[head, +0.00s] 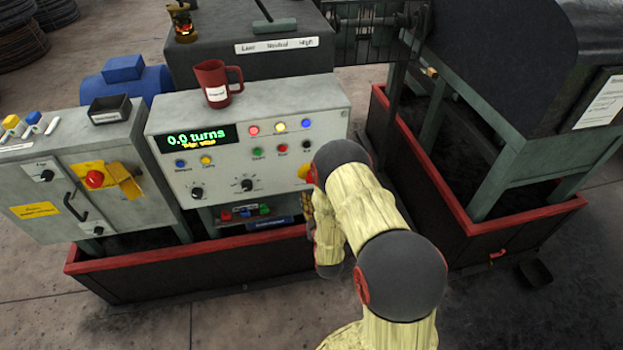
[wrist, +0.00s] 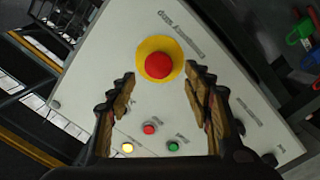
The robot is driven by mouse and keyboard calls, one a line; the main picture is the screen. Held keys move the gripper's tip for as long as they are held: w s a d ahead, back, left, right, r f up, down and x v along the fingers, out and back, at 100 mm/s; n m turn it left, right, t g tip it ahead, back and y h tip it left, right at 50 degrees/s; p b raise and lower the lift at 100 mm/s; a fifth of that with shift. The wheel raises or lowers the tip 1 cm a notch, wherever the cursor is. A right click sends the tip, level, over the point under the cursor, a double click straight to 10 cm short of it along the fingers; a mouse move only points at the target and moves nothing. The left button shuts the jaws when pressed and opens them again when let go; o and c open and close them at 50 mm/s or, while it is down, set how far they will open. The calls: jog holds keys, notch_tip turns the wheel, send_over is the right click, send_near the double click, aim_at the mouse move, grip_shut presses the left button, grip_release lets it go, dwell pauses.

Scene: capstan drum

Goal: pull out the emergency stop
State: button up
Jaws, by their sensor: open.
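The emergency stop (wrist: 158,65) is a red mushroom button on a round yellow plate, on the pale panel in the wrist view. My gripper (wrist: 162,76) is open, its two padded fingers pointing at the panel. The fingertips show to the left and right of the yellow plate, with the red head between and slightly beyond them. No contact is visible. In the head view only a sliver of the yellow plate (head: 303,171) shows at the right of the control panel (head: 222,160); my arm hides the button and most of my gripper.
Lit yellow, red and green lamps or buttons (wrist: 149,128) sit between and below the fingers. A red mug (head: 212,84) stands on top of the panel. A left cabinet (head: 60,195) carries another red knob (head: 95,178). A red-edged trough (head: 190,258) runs below.

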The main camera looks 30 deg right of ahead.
jog(key=b+x, duration=0.1)
jog(key=x, duration=0.6)
jog(key=shift+w+d+b, duration=0.2)
jog(key=shift+b, duration=0.15)
jog(key=shift+c, duration=1.4)
grip_shut()
